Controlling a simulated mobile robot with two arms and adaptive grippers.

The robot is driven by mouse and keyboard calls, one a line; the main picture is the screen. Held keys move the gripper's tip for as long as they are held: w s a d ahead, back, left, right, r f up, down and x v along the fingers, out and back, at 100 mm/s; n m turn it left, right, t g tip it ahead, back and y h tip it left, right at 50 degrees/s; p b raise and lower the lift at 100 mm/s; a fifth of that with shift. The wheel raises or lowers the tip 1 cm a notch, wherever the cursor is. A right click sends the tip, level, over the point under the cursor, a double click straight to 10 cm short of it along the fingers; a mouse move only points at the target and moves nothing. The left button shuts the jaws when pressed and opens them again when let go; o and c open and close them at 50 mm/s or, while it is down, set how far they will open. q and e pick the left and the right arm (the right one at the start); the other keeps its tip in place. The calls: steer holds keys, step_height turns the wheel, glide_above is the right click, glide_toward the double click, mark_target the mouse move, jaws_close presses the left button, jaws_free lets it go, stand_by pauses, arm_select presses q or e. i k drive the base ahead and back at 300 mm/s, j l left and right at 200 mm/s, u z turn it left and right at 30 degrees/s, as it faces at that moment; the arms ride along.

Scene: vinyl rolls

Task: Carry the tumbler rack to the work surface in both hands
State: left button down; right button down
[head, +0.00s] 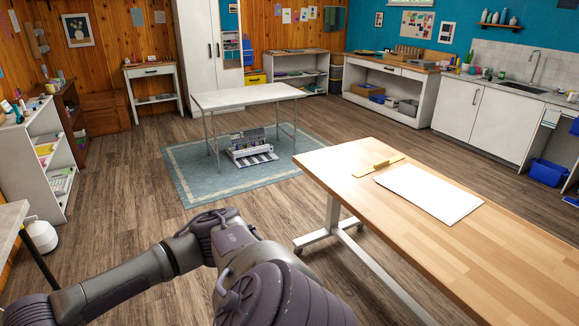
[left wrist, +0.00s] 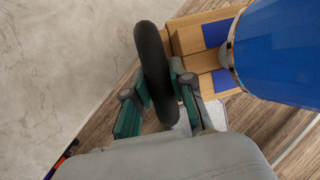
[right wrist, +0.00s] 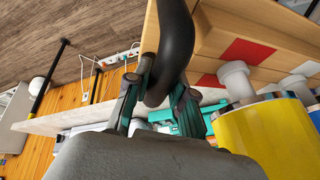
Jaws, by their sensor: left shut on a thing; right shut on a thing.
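The tumbler rack is pale wood with black curved handles and shows only in the wrist views. In the left wrist view, its wooden body (left wrist: 188,40) has blue squares, and a blue tumbler (left wrist: 285,50) is beside my gripper. My left gripper (left wrist: 160,82) is shut on a black handle (left wrist: 150,50). In the right wrist view, the rack's wooden body (right wrist: 225,35) has red and white squares, with a yellow tumbler (right wrist: 265,140). My right gripper (right wrist: 162,85) is shut on the other black handle (right wrist: 174,35). The head view shows neither gripper nor the rack.
A wood-topped table (head: 500,245) stands at right, with a white sheet (head: 428,192) and a yellowish strip (head: 381,165) on it. A white table (head: 245,96) stands on a blue rug (head: 190,163) farther back. Open floor (head: 130,210) lies between.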

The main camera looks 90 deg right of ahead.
mark_target(467, 248)
steer(key=z, duration=4.2)
steer(key=i+j+z, duration=0.1)
steer(key=i, duration=0.25)
steer(key=i+j+z, duration=0.15)
steer(key=i+j, duration=0.35)
steer(key=i, duration=0.2)
steer(key=i+j, duration=0.3)
steer(key=i, duration=0.25)
